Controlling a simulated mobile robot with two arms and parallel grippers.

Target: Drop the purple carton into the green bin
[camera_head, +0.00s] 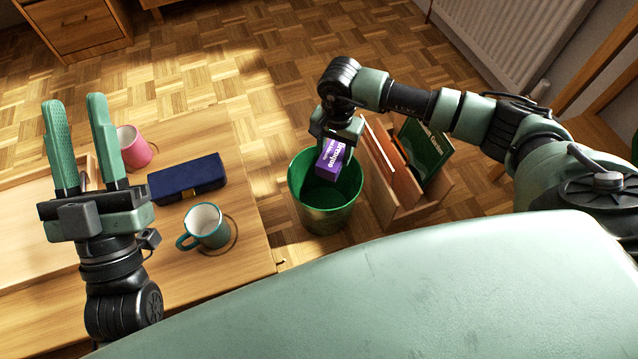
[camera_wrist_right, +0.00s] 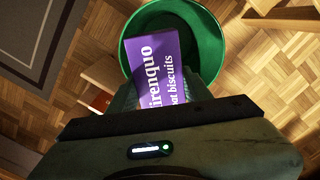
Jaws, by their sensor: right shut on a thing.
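The purple carton (camera_head: 331,161) with white lettering is held by my right gripper (camera_head: 338,140), over the mouth of the green bin (camera_head: 325,215). In the right wrist view the carton (camera_wrist_right: 160,68) shows in front of the bin's opening, and the bin's rim (camera_wrist_right: 213,38) curves around it. My right gripper (camera_wrist_right: 165,95) is shut on the carton; its fingers are partly hidden. The green bin stands on the floor, and no content shows in its visible inside. My left gripper (camera_head: 80,145) is open and empty above the table at the left, fingers pointing up.
A wooden table (camera_head: 245,262) at the left holds a pink mug (camera_head: 134,147), a dark blue case (camera_head: 187,178), a teal mug (camera_head: 207,225) and a wooden tray (camera_head: 30,235). A wooden book box (camera_head: 410,212) stands right of the bin. A radiator (camera_head: 510,35) is behind.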

